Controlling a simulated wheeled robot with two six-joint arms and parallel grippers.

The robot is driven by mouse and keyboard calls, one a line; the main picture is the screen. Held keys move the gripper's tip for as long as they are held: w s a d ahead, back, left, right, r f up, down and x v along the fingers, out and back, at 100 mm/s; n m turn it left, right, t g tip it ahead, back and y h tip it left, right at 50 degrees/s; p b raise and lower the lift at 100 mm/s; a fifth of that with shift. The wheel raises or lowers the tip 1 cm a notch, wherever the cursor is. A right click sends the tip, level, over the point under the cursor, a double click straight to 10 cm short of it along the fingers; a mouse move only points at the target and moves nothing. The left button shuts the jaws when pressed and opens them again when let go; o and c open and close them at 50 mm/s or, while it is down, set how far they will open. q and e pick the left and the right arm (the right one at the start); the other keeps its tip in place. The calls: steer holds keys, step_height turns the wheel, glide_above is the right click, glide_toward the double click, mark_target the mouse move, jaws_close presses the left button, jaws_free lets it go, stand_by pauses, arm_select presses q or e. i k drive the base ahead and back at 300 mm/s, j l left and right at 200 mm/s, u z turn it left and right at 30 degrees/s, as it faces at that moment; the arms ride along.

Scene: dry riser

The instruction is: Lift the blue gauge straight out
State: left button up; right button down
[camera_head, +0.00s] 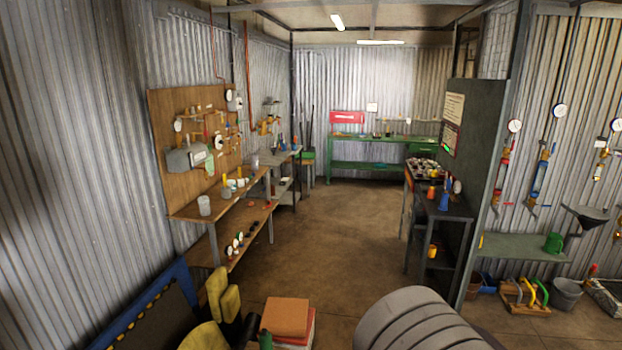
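I cannot make out for sure which gauge is the blue one. A white-faced gauge (559,110) tops a riser with a blue body (542,172) on the right wall. A small round gauge (457,187) stands on the dark bench beside the partition, close to a blue item (444,201). Other white-faced gauges show on the right wall (515,126) and on the brown board (219,142) at left. All are far off and small. Neither of my grippers is in view.
A wooden bench (240,192) lines the left wall; a green bench (375,167) stands at the back. A yellow chair (226,300), stacked boxes (288,316) and a grey ribbed object (415,322) fill the near foreground. The middle floor (330,225) is clear.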

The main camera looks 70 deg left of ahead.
mark_target(447, 185)
steer(key=u, duration=1.45)
steer(key=i, duration=0.05)
